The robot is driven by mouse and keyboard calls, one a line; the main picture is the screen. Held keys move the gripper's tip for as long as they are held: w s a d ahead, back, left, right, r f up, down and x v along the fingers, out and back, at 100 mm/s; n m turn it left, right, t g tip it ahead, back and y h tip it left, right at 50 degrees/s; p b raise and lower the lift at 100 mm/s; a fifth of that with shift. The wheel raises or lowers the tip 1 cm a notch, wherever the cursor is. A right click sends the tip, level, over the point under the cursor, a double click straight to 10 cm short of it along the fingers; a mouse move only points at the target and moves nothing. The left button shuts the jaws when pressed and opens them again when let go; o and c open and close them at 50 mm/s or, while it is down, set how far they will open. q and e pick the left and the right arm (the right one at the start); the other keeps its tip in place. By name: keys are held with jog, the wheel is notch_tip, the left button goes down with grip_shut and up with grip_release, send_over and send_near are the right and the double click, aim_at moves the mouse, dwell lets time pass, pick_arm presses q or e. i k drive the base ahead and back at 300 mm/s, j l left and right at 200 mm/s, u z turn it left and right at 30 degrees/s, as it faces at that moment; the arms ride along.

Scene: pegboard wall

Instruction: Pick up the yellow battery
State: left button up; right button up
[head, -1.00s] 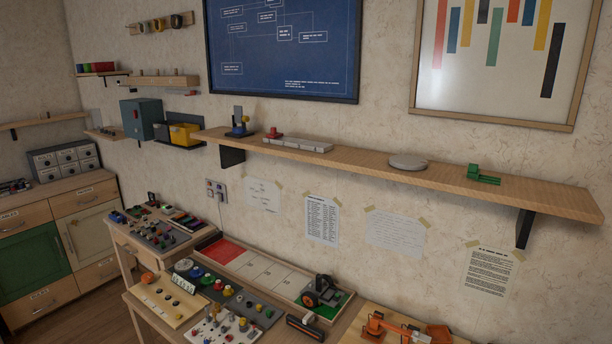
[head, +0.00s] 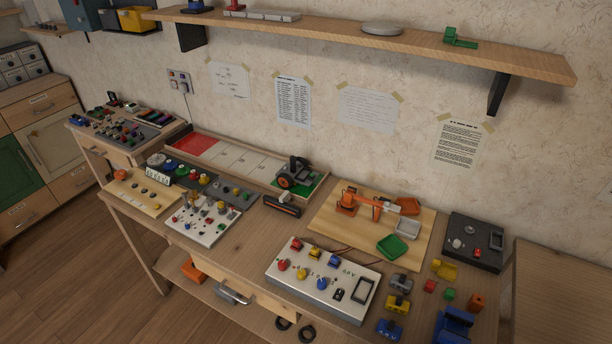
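A small yellow block with dark parts (head: 397,303) lies near the front right of the workbench (head: 235,245). It may be the yellow battery, but it is too small to tell. It sits between a similar grey block (head: 401,283) behind it and a blue one (head: 389,328) in front. A flatter yellow piece (head: 445,270) lies farther back to the right. Neither of my grippers is in view.
A white control panel (head: 322,281) with coloured knobs stands left of the yellow block. A large blue object (head: 454,325) and small coloured cubes are to its right. An orange arm model (head: 362,203) stands behind. A wall shelf (head: 330,30) runs above.

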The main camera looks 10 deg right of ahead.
aim_at(397, 305)
jog(key=z, duration=1)
